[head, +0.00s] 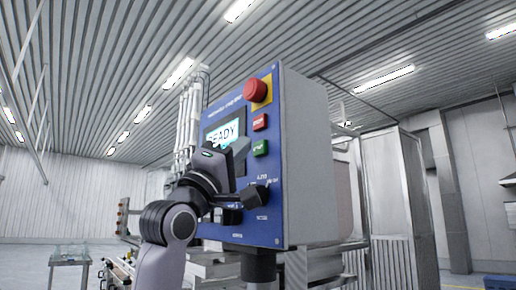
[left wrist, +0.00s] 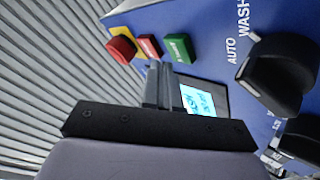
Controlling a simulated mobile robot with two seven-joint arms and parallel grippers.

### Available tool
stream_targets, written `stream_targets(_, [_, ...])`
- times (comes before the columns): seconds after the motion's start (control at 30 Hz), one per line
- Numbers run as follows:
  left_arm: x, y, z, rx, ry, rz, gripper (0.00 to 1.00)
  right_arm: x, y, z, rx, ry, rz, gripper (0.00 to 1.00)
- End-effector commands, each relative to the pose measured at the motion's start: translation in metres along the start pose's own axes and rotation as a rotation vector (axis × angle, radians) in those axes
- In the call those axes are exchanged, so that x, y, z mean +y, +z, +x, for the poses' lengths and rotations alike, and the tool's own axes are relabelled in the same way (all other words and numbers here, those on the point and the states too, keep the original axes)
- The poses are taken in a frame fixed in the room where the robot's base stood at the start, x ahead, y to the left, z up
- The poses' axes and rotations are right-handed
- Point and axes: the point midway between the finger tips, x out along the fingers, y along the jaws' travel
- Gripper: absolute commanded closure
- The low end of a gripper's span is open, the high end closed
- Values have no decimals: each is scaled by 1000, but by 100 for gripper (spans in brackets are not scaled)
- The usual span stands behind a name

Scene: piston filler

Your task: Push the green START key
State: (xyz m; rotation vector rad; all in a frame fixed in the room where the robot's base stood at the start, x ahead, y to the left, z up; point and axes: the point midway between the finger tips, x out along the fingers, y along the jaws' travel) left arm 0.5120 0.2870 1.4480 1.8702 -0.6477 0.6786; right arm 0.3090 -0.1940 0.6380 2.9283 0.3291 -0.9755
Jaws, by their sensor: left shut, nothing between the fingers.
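The green START key (head: 260,148) sits on the blue front panel, just below a red key (head: 260,122). In the left wrist view the green key (left wrist: 180,48) shows beside the red key (left wrist: 149,46), uncovered. My left gripper (head: 240,148) is shut and empty, in front of the panel and just left of the green key in the head view. In the left wrist view its fingertips (left wrist: 160,68) appear close below the green key, apart from it in the picture. The exact gap to the panel is unclear. My right gripper is not in view.
A red mushroom button (head: 257,90) on a yellow plate sits above the keys. A black selector knob (head: 256,195) juts out below; another knob (left wrist: 300,138) shows in the wrist view.

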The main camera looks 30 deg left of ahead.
Motion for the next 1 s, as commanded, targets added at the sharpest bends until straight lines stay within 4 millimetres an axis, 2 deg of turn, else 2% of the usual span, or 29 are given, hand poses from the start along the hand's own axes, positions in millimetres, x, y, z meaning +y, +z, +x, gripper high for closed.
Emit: stream_targets(1.0, [-5, 4, 6, 0, 0, 0, 100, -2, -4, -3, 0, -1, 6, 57])
